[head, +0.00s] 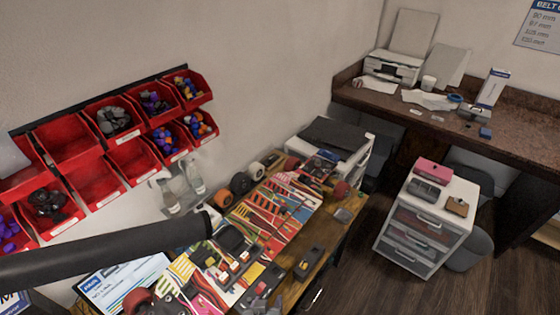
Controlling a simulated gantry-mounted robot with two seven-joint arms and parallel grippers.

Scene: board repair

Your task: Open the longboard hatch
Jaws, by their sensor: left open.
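The longboard (270,208) lies on the wooden workbench, its deck covered in a colourful pattern, with red wheels (341,189) at its ends. A dark rectangular part (232,238) sits near the middle of the board; it may be the hatch, but I cannot tell whether it is open or shut. My left arm reaches in from the left, and my left gripper (214,219) is beside this dark part, open. Its fingers are small and hard to make out, and I cannot tell whether they touch the board. My right gripper is not in view.
Loose wheels (240,183) and bottles (193,178) stand along the bench's wall side. Small dark boxes (310,262) lie near its front edge. Red bins (112,118) hang on the wall. A drawer cabinet (425,220) stands to the right, with open floor between.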

